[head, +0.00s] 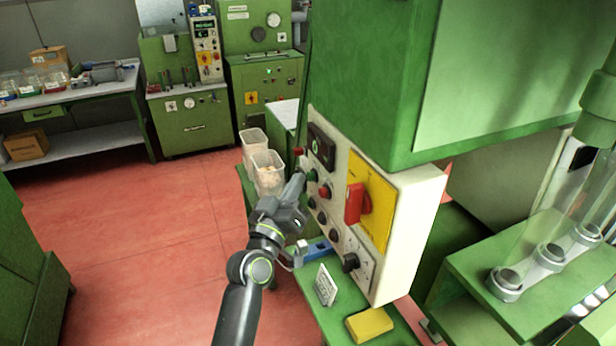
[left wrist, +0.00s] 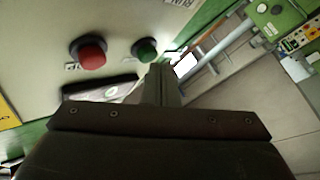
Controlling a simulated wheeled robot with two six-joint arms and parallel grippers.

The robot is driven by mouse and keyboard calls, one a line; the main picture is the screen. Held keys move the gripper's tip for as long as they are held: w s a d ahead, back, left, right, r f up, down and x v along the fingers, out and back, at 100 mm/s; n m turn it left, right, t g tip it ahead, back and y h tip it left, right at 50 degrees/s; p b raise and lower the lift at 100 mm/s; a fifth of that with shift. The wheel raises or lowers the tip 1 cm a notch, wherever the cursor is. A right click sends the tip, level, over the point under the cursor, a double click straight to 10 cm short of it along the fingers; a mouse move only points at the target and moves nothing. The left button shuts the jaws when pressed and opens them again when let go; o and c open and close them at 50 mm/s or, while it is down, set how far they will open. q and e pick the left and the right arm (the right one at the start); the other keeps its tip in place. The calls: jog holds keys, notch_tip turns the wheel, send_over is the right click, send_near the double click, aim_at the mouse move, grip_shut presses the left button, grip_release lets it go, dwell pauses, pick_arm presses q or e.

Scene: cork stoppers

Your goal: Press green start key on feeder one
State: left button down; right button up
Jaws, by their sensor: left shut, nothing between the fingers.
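The feeder's pale control panel (head: 340,237) stands right of centre in the head view. Its round green key (head: 312,175) sits beside a red button (head: 325,191). In the left wrist view the green key (left wrist: 145,49) is dark and round, with the larger red button (left wrist: 88,52) to its left. My left gripper (head: 298,183) is shut and empty, its fingertips just left of the green key in the head view. In the left wrist view the fingertips (left wrist: 161,72) are close beside and below the key. I cannot tell if they touch it. My right gripper is out of view.
A red switch (head: 356,203) on a yellow plate (head: 375,210) and several black knobs share the panel. Clear bins (head: 267,172) stand behind my left gripper. A yellow block (head: 369,325) lies on the green ledge below. Red floor (head: 150,240) is free at left.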

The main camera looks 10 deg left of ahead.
pick_arm(q)
jog(key=shift+w+d, duration=0.25)
jog(key=shift+d, duration=0.1)
dwell(0.4)
jog(key=shift+a, duration=0.1)
jog(key=shift+s+a, duration=0.5)
jog(key=shift+a, duration=0.1)
jog(key=s+a, duration=0.2)
jog(key=a, duration=0.2)
jog(key=shift+s+a, duration=0.1)
jog(key=shift+s, duration=0.3)
dwell(0.7)
